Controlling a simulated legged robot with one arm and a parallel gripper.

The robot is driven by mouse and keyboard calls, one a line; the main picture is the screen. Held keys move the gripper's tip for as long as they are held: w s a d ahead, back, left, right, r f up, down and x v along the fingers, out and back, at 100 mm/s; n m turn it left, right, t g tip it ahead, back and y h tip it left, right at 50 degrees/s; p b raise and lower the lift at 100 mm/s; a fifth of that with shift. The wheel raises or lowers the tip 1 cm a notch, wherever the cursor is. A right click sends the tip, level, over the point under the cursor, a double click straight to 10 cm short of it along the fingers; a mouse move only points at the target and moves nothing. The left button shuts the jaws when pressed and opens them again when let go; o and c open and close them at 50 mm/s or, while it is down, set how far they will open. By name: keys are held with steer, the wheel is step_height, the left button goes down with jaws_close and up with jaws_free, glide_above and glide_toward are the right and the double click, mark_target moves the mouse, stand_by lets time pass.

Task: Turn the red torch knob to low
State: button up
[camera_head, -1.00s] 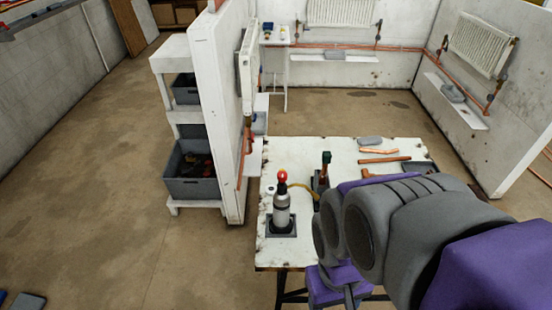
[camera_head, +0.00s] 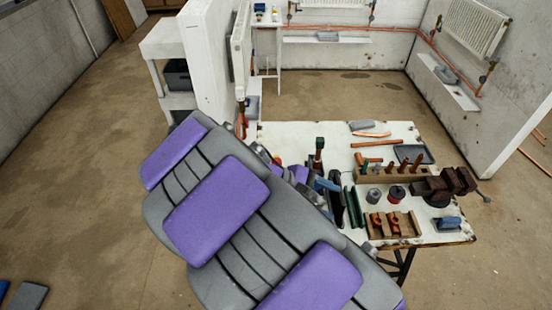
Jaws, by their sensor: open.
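The torch stands on the left part of the white workbench (camera_head: 285,132). Its bottle is hidden behind my arm. A small bit of red, most likely the torch knob (camera_head: 278,161), shows just past the upper edge of my arm. My gripper (camera_head: 302,178) is only partly in view beyond my arm, as small grey and purple parts close to the right of the red bit. It is open. Its fingertips are not clear, and I cannot tell whether they touch the knob. The knob's setting cannot be read.
A green-topped tool (camera_head: 319,150) stands close behind my gripper. To the right are a wooden rack of tools (camera_head: 385,173), a wooden block with copper fittings (camera_head: 393,224) and a dark vise (camera_head: 445,185). A white partition (camera_head: 212,60) rises behind the bench's left end.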

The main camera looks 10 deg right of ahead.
steer(key=w+a+f+n+t+h+p, duration=0.1)
steer(key=w+a+f+n+t, duration=0.3)
steer(key=a, duration=0.3)
steer(key=w+a+f+n+t+h, duration=0.1)
steer(key=w+a+f+n+t, duration=0.2)
steer(key=w+a+n+t, duration=0.3)
steer(key=w+a+f+n+t+h+p, duration=0.1)
steer(key=w+a+f+n+t, duration=0.2)
steer(key=a+n, duration=0.35)
steer(key=shift+m, duration=0.45)
steer(key=x, duration=0.5)
steer(key=b+x, duration=0.1)
steer(key=x, duration=0.4)
steer(key=b+x, duration=0.1)
steer(key=x, duration=0.5)
steer(key=shift+w+r, duration=0.25)
steer(key=shift+r, duration=0.05)
steer(key=shift+c, duration=0.3)
steer(key=c, duration=0.9)
